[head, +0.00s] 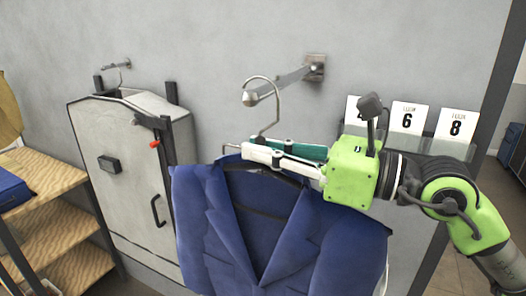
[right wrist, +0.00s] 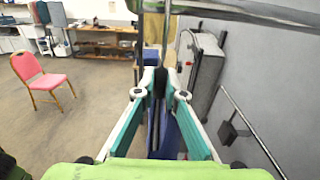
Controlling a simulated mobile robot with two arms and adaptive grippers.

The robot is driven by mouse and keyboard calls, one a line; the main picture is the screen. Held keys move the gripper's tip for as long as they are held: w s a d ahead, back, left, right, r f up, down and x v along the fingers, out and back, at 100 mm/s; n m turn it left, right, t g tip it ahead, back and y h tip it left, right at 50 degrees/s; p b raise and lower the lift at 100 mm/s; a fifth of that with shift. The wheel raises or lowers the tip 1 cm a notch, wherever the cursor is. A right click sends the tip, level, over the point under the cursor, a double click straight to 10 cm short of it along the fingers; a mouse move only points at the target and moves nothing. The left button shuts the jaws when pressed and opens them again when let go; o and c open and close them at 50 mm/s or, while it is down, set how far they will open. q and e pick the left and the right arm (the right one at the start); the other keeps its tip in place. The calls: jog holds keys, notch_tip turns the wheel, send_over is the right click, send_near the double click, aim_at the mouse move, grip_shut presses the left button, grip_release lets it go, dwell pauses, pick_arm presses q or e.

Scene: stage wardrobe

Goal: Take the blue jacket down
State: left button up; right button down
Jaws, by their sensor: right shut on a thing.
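The blue jacket (head: 215,225) hangs on a dark hanger (head: 267,180) in front of the grey wall, and a strip of it also shows in the right wrist view (right wrist: 167,135). The hanger's metal hook (head: 277,110) loops over the tip of a wall peg (head: 284,82). Whether the hook rests on the peg or is slightly above it, I cannot tell. My right gripper (head: 250,150) reaches in from the right and is shut on the hanger just below its hook, above the collar. In the right wrist view its fingertips (right wrist: 160,80) close around the dark hanger. My left gripper is not in view.
A grey cabinet (head: 135,185) stands left of the jacket, with another peg (head: 118,65) above it. Number cards (head: 407,120) stand on a wall ledge behind my right arm. Wooden shelves (head: 60,240) are at far left. A pink chair (right wrist: 40,80) stands on open floor.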

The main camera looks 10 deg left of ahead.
jog(key=shift+r+p, duration=0.45)
jog(key=shift+r, duration=0.6)
jog(key=shift+d, duration=0.1)
jog(key=shift+s+d+b, duration=0.15)
jog(key=shift+d+b, duration=0.25)
jog(key=shift+b+v, duration=2.15)
jog(key=shift+v, duration=1.85)
